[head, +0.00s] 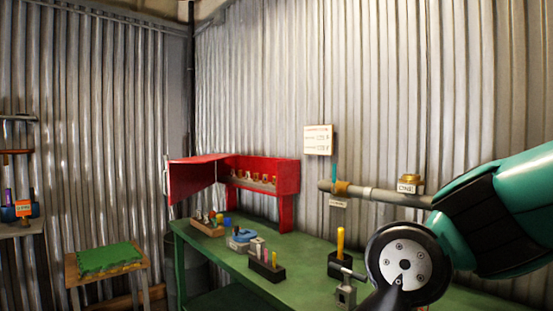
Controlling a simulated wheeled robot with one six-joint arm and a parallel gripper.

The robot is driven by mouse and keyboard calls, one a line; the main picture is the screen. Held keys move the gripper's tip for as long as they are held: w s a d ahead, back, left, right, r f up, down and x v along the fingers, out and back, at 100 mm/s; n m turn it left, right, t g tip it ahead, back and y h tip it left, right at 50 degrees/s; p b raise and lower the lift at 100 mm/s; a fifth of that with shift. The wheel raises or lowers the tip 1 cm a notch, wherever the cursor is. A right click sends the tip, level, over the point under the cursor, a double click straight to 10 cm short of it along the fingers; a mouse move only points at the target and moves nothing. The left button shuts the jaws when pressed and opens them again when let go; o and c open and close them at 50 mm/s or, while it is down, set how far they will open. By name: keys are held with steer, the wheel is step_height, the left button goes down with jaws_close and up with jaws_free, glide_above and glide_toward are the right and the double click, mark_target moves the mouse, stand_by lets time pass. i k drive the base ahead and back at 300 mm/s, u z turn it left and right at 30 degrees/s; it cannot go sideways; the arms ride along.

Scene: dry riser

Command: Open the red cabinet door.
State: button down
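The red cabinet (286,181) stands on red legs at the back of the green workbench, against the corrugated wall. Its red door (192,180) stands swung open to the left, with a pale edge or handle at its far left. The open front shows a shelf with a row of small items (252,181). My teal arm reaches in from the right, well apart from the cabinet. My gripper is not visible in the head view.
The green workbench (221,248) holds a wooden tray (208,229), a blue item (241,238) and black holders (267,271). A horizontal pipe (385,194) runs along the wall. A stool with a green top (108,259) stands left, beside open floor.

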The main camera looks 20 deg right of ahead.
mark_target(187, 177)
steer(key=u, duration=1)
steer(key=i, duration=1.35)
steer(key=z, duration=0.25)
